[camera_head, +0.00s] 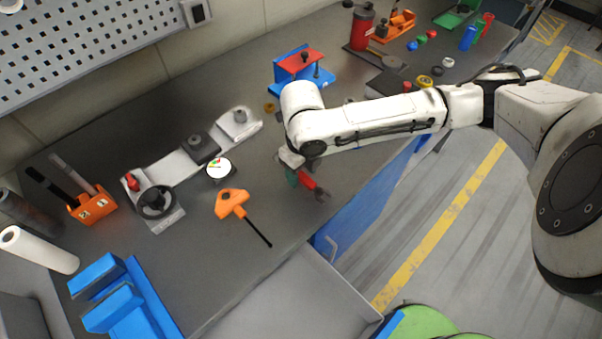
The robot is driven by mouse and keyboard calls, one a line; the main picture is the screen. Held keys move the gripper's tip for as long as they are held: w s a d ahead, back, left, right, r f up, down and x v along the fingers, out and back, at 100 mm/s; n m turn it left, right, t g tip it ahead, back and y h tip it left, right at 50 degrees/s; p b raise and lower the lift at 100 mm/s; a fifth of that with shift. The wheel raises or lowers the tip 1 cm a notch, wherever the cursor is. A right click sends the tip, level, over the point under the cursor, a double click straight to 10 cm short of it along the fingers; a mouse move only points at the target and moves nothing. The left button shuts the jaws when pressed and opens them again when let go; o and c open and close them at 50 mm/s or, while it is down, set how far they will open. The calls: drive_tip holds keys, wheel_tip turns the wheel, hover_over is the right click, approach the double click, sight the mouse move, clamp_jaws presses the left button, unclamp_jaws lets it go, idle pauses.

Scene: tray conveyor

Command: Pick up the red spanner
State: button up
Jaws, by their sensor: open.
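A short red tool with a dark grey forked end, which looks like the red spanner (308,181), lies on the dark workbench (345,185) near its front edge. A small green piece (291,178) shows just left of it; I cannot tell whether they are joined. My gripper (292,163) points down at the upper end of the red tool, open. The arm's wrist hides most of its fingers, so I cannot tell whether they touch the tool.
An orange T-handle tool (231,203) and a round white-topped item (218,168) lie to the left. A grey rail fixture with a black handwheel (157,201) stands farther left. Behind my arm is a blue fixture with a red plate (299,60). An open grey drawer (290,300) is below.

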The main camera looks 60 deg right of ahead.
clamp_jaws()
idle(0.5)
